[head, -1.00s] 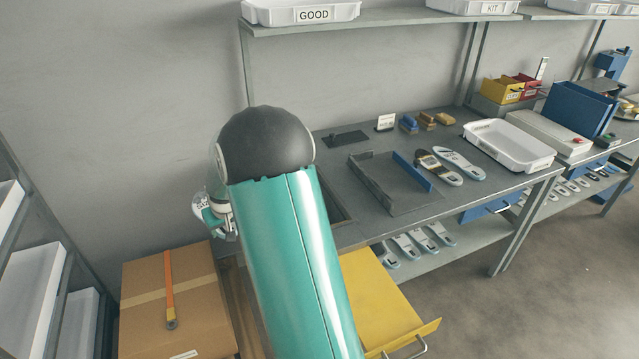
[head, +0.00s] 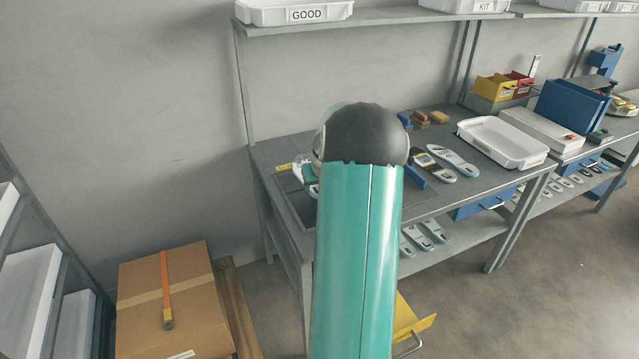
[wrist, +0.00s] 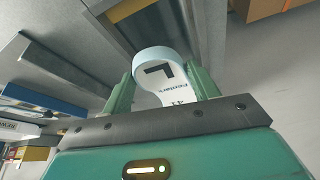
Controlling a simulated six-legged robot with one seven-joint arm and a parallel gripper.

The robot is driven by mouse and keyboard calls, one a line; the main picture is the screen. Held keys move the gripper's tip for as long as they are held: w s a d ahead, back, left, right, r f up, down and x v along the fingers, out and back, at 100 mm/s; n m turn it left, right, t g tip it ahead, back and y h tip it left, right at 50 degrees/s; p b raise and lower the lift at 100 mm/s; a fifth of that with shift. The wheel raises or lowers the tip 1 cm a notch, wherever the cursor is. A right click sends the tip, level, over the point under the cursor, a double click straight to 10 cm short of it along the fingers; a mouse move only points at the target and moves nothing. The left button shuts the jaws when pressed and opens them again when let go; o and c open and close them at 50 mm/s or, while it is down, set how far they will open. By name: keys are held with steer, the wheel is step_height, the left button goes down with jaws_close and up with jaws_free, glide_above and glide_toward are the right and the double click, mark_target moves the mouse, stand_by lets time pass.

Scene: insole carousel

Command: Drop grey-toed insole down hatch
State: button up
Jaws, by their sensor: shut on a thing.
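My gripper (wrist: 162,86) is shut on an insole (wrist: 153,58), with a green finger on each side of it. The insole is white with a pale blue rim and dark print, including an "L"; its toe colour cannot be told here. In the wrist view a dark recess with a pale border (wrist: 118,32), perhaps the hatch, lies beyond the insole. The height between them cannot be told. In the head view my arm hides most of the gripper, which is over the left end of the bench (head: 268,153).
A yellow label (head: 284,167) lies near the bench's left end. A shelf with a GOOD bin (head: 290,13) is above. A cardboard box (head: 185,300) and an open yellow drawer (head: 412,328) are low.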

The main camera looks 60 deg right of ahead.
step_height(320, 180, down, 6)
steer(key=shift+f, duration=0.2)
stand_by(0.3)
steer(key=o, duration=1)
steer(key=shift+o, duration=0.2)
steer(key=v, duration=1.3)
steer(key=shift+r, duration=0.4)
steer(key=shift+a, duration=0.1)
